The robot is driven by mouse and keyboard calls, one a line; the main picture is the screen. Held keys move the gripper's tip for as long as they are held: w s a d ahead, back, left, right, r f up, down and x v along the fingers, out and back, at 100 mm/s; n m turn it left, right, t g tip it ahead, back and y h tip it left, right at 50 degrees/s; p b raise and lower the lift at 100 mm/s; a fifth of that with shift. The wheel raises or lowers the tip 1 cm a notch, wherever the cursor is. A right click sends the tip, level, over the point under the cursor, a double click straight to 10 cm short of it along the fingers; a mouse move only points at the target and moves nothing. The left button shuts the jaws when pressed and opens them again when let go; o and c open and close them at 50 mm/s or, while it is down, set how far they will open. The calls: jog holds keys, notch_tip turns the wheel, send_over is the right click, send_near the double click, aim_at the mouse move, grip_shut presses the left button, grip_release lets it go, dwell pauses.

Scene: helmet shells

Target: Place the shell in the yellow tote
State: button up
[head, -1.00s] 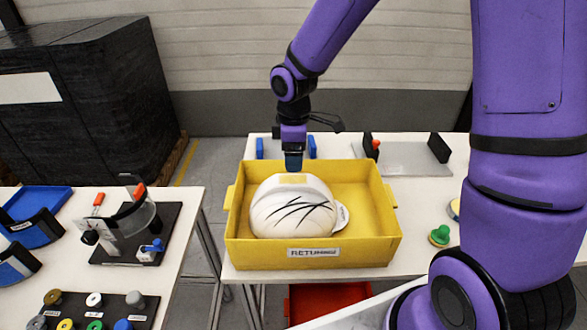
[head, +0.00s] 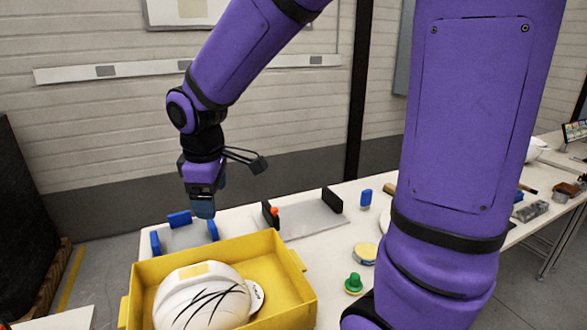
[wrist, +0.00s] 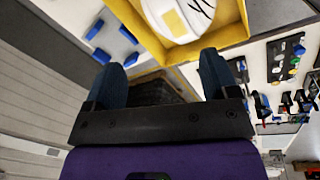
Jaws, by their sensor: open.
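The white helmet shell (head: 203,300) with dark curved lines and a pale yellow patch sits inside the yellow tote (head: 296,296). Its lower part is cut off by the bottom edge of the head view. My gripper (head: 204,212) is above and behind the tote's back wall, apart from the shell. In the wrist view my gripper (wrist: 164,75) has its two dark blue fingers spread with nothing between them. That view also shows the shell (wrist: 160,22) and the tote's yellow wall (wrist: 222,42) beyond the fingertips.
The white table (head: 330,238) holds the tote. More items lie on a table at far right.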

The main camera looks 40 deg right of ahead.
jog(key=s+d+r+m+t, duration=0.1)
jog(key=s+d+r+m, duration=0.2)
jog(key=s, duration=0.6)
jog(key=s+d+r+m+t, duration=0.2)
jog(key=s+d+r+m, duration=0.1)
jog(key=s+r+m, duration=0.3)
jog(key=s, duration=0.2)
jog(key=shift+s+r+m+t+y, duration=0.3)
jog(key=shift+s+y, duration=0.05)
jog(key=shift+y, duration=0.05)
jog(key=shift+d, duration=0.1)
